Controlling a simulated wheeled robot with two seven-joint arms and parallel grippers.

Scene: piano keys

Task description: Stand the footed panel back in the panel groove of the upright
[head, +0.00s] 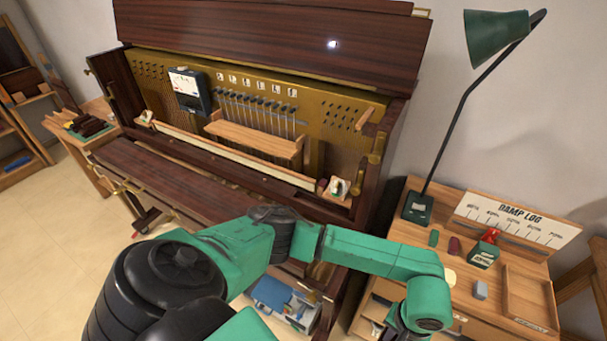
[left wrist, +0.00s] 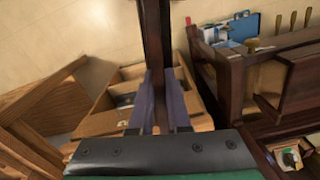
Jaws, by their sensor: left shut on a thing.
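The upright (head: 270,40) is a dark brown piano with its front open, showing a gold frame and hammers. It also shows at the right of the left wrist view (left wrist: 310,85). My left arm crosses the head view to the right, and its gripper is hidden below that frame. In the left wrist view my left gripper (left wrist: 159,85) is shut on a dark brown board, seen edge-on, which appears to be the footed panel (left wrist: 153,30). Its foot cannot be made out. The panel groove cannot be made out in either view. My right gripper is not in view.
A blue toolbox (head: 272,292) sits low under the keybed. An open wooden compartment box (left wrist: 100,122) lies below my left gripper.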

